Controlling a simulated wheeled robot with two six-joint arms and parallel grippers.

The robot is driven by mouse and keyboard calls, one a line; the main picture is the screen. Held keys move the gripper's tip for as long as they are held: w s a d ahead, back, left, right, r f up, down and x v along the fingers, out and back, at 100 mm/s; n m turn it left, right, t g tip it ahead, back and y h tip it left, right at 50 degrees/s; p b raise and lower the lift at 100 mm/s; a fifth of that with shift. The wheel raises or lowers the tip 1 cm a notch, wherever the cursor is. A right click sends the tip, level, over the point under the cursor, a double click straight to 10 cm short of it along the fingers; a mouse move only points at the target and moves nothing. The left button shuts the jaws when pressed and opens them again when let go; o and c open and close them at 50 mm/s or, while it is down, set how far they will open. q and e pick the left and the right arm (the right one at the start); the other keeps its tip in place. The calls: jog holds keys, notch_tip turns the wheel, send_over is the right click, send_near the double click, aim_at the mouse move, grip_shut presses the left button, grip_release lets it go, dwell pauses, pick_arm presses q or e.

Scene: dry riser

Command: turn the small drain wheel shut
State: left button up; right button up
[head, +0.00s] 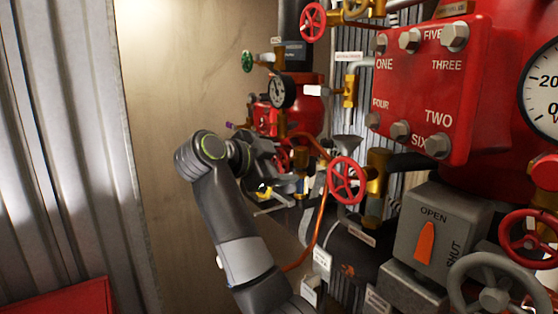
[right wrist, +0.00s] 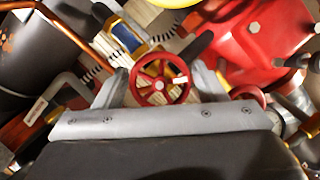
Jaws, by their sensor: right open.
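A small red spoked wheel (right wrist: 160,82) shows in the right wrist view, with pale metal behind its spokes and a small white tag at its right. My right gripper (right wrist: 162,76) is open, with one finger to the left of the wheel and one to its right. The jaws are apart and not closed on the rim. In the head view my right gripper (head: 275,185) is at the pipework left of centre. A red wheel edge (head: 284,158) shows just behind it, mostly hidden; I cannot tell if it is the same wheel. My left gripper is not in view.
In the head view another red wheel (head: 346,180) stands close to the right of my gripper. A copper pipe (head: 319,220) runs down beside it. A grey OPEN/SHUT box (head: 432,255) and a larger grey wheel (head: 493,298) are at lower right. The beige wall (head: 165,100) side is clear.

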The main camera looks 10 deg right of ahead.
jog(key=c, duration=0.7)
jog(key=shift+f+m+t, duration=0.1)
jog(key=shift+m+t, duration=0.6)
jog(key=shift+m, duration=0.4)
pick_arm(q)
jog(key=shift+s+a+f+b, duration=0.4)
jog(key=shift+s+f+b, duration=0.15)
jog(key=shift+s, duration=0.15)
pick_arm(e)
jog(key=shift+m+t, duration=0.6)
jog(key=shift+m, duration=0.5)
jog(key=o, duration=0.7)
